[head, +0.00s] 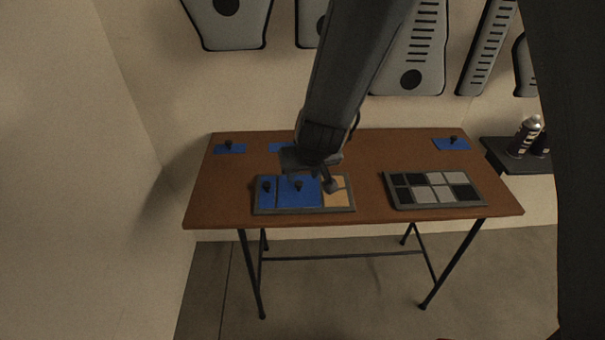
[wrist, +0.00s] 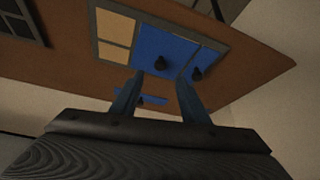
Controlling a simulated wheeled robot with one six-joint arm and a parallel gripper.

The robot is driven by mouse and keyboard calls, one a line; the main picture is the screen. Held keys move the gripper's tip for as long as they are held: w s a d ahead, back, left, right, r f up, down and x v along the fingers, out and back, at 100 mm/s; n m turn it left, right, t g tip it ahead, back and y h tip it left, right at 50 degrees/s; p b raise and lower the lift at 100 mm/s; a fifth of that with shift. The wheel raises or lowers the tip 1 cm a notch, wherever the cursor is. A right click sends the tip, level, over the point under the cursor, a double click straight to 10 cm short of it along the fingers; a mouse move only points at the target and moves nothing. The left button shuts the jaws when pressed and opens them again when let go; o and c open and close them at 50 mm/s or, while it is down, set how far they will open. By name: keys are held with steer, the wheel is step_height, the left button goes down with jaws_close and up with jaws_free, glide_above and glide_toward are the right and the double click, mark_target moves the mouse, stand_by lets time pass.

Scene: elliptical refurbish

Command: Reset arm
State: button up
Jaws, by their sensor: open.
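My gripper (head: 322,182) hangs over the left middle of the brown table, above a shallow grey-rimmed tray (head: 303,211). In the wrist view, my gripper (wrist: 158,82) has its two fingers spread with nothing between them. The tray, also in the wrist view (wrist: 97,35), holds a narrow blue piece (head: 266,198) and a larger blue piece (head: 291,199), each with a black knob. A tan bare part of the tray shows at its right. The fingers appear apart from the knobs. My arm partly hides the tray's back edge.
Blue knobbed pieces lie at the table's back left (head: 230,149) and back right (head: 452,145). Another blue piece (head: 279,147) is partly hidden behind my arm. A grid tray (head: 434,204) of black and grey squares lies at right. Spray cans (head: 524,136) stand on a side shelf.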

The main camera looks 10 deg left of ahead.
stand_by(0.3)
steer(key=s+d+r+m+g+h, duration=0.1)
steer(key=s+d, duration=0.3)
steer(key=d, duration=0.6)
steer(key=s+d+r+m+g+b, duration=0.1)
steer(key=s+d+r+m, duration=0.1)
steer(key=d, duration=0.8)
steer(key=s+d+r+m+g+h, duration=0.1)
steer(key=s+d+r+m+g, duration=0.1)
steer(key=s+d, duration=0.4)
steer(key=d+r, duration=0.1)
steer(key=d, duration=0.3)
steer(key=shift+s+d+r+h+b, duration=0.2)
steer(key=shift+s+d+h+b, duration=0.1)
steer(key=shift+d, duration=0.1)
steer(key=shift+w, duration=0.1)
steer(key=shift+c, duration=1.2)
